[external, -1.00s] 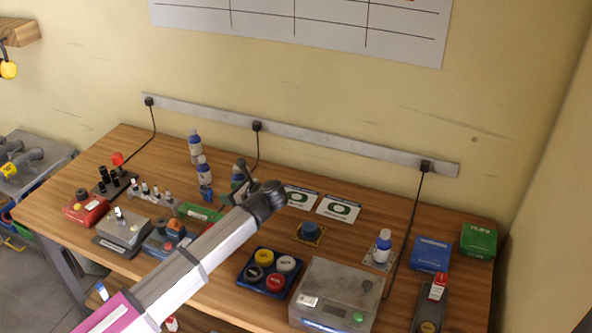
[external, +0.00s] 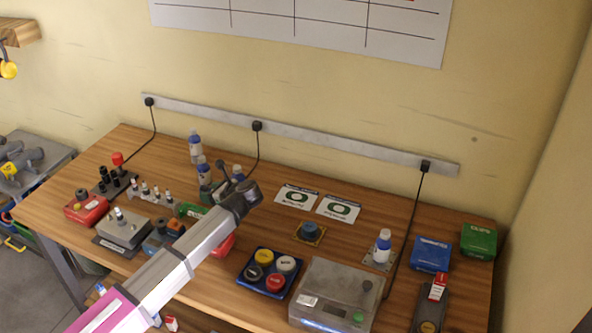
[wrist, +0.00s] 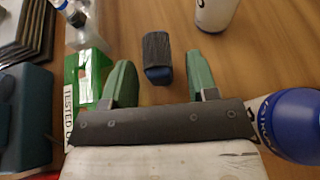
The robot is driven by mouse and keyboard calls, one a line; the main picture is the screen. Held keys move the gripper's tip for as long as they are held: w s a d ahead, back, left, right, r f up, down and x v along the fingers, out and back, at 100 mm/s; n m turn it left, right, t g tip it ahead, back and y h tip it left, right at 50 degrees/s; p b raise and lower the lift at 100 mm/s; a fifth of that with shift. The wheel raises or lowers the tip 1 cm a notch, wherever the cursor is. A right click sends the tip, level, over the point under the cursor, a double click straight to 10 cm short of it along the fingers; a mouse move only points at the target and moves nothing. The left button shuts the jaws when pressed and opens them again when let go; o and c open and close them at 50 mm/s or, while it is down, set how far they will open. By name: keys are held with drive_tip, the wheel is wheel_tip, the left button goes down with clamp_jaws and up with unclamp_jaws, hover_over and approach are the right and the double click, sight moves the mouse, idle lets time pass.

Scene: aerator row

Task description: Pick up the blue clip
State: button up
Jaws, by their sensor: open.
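The blue clip (wrist: 157,72) is in the wrist view, with a dark upper part and a blue lower end. It is on the wooden table, between the lines of my two green fingers. My gripper (wrist: 158,66) is open, with a gap on both sides of the clip and no visible contact. In the external view my gripper (external: 212,188) is over the back left part of the table, by the bottles. There I cannot make out the clip, which seems hidden by the gripper.
A blue-capped bottle (wrist: 297,122) is close on the right in the wrist view, and a white bottle (wrist: 215,12) stands beyond. A green object (wrist: 85,75) is close to the left finger. A scale (external: 337,290) and a button box (external: 268,272) are further right.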

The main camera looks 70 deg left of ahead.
drive_tip(key=shift+s+a+f, duration=0.15)
drive_tip(key=shift+s+a, duration=0.05)
drive_tip(key=shift+a, duration=0.05)
clamp_jaws()
